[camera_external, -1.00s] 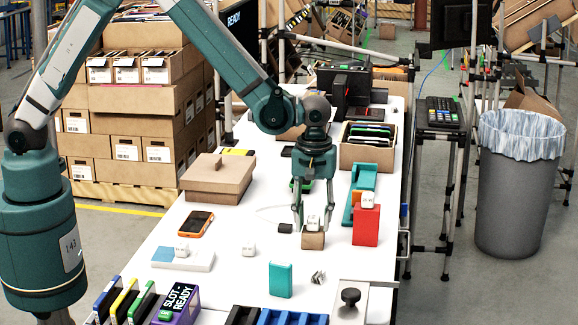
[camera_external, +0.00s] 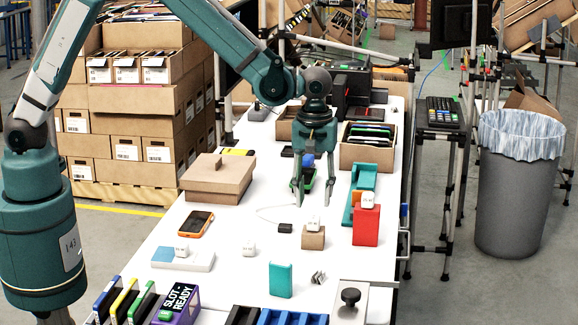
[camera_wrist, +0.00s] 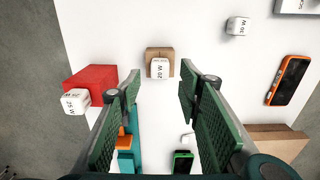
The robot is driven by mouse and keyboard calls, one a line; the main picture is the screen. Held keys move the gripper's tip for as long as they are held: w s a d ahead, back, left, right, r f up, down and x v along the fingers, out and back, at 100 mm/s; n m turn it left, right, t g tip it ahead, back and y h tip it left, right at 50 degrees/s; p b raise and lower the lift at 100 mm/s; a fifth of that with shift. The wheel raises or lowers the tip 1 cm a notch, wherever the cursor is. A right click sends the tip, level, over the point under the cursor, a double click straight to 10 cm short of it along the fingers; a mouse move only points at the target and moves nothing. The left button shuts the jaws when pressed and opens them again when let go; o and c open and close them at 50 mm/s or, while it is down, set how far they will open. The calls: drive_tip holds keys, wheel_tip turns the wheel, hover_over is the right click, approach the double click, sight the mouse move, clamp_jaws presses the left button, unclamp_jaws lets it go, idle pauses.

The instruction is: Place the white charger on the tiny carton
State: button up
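The tiny carton (camera_external: 313,239) is a small brown box standing on the white table. A white charger (camera_external: 313,223) rests on top of it; in the wrist view this charger (camera_wrist: 160,68) reads "20 W" and the carton (camera_wrist: 160,54) shows around it. My gripper (camera_external: 302,200) is above the table, behind and a little left of the carton, apart from it. In the wrist view the fingers (camera_wrist: 160,88) are spread wide with nothing between them. Other white chargers sit on the red box (camera_wrist: 76,102), on the bare table (camera_wrist: 237,26) and on a white-and-blue box (camera_external: 182,250).
The red box (camera_external: 366,225) stands right of the carton, beside a teal holder (camera_external: 364,178). An orange phone (camera_external: 195,224) and a larger brown box (camera_external: 217,178) lie to the left. A teal box (camera_external: 280,279) stands in front. Bare table surrounds the carton.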

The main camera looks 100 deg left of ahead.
sight(313, 218)
drive_tip(key=shift+r, duration=2.55)
drive_tip(key=s+d+r+m+t, duration=0.2)
drive_tip(key=s+d+r+m, duration=0.2)
drive_tip(key=s+r, duration=0.5)
drive_tip(key=s+d+r+m+t, duration=0.1)
drive_tip(key=s+d+r+m, duration=0.35)
drive_tip(key=s+r, duration=0.4)
drive_tip(key=s+d+m+t, duration=0.2)
drive_tip(key=s+m, duration=0.2)
drive_tip(key=s, duration=0.6)
drive_tip(key=s+d+m+t, duration=0.2)
drive_tip(key=s+m, duration=0.3)
drive_tip(key=s, duration=0.5)
drive_tip(key=shift+s+d+r, duration=0.15)
drive_tip(key=shift+s+d, duration=0.2)
drive_tip(key=shift+d, duration=0.1)
